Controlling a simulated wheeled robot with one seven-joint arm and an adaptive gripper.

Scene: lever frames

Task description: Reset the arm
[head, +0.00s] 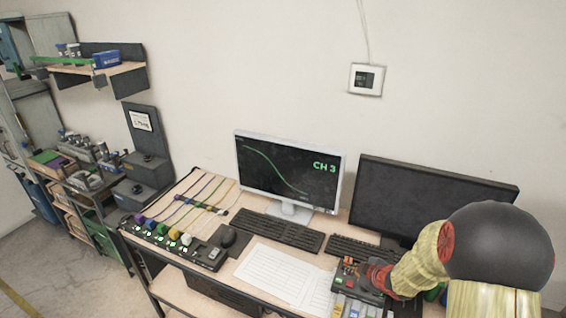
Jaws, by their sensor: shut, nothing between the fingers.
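My arm (425,262), pale yellow with a large dark joint, comes in from the lower right. It reaches down to the front right part of the desk. My gripper (372,281), small and dark with red parts, is at a black control box (345,284) with red and green buttons or switches. The gripper is shut with nothing held. It overlaps the box's right side in the picture; I cannot tell whether they touch. The arm hides the desk behind it.
The desk holds a lit "CH 3" monitor (290,172), a dark monitor (430,200), keyboards (280,231), a mouse (228,239), paper sheets (275,272) and a colored-knob panel (172,240) with cables. A wall shelf (110,72) is left. The wall above the monitors is mostly clear.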

